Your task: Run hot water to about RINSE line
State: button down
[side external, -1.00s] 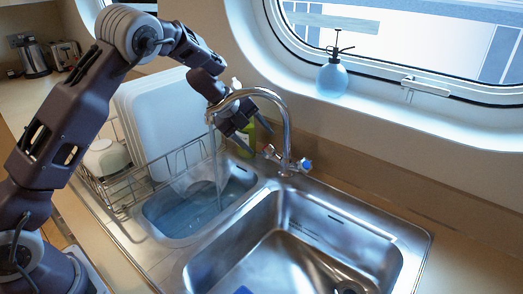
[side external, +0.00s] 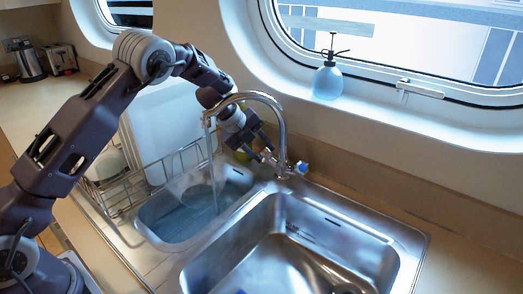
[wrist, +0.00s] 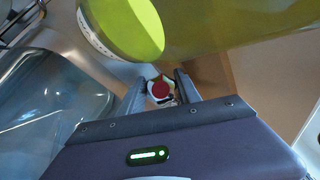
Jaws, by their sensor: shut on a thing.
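The tap's curved chrome spout (side external: 279,112) hangs over the left basin (side external: 150,231), and a clear stream (side external: 211,165) falls from it. Bluish water (side external: 188,218) stands in that basin, its surface disturbed. The RINSE line cannot be read. My gripper (side external: 264,153) is low beside the tap's base, at its left handle. In the wrist view my gripper (wrist: 161,84) is shut on the red-capped hot handle (wrist: 160,90), which sits between the fingertips. The blue-capped cold handle (side external: 301,168) is on the right side, untouched.
A yellow-green bottle (wrist: 190,30) stands very close to my gripper, filling the top of the wrist view. A wire dish rack (side external: 135,190) with a white tray is left of the basin. The right basin (side external: 245,262) has no stream into it. A blue spray bottle (side external: 327,82) stands on the sill.

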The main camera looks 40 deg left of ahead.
jog(key=m+t+h, duration=0.1)
jog(key=m+t, duration=0.1)
jog(key=m, duration=0.1)
jog(key=shift+r+m+t+h, duration=0.1)
jog(key=shift+m+t+h, duration=0.45)
jog(key=shift+m, duration=0.75)
jog(key=shift+m+h, duration=0.25)
jog(key=shift+m, duration=0.05)
jog(key=c, duration=0.9)
grip_release()
jog(key=shift+o, duration=0.2)
jog(key=v, duration=0.7)
jog(key=shift+w+r, duration=0.1)
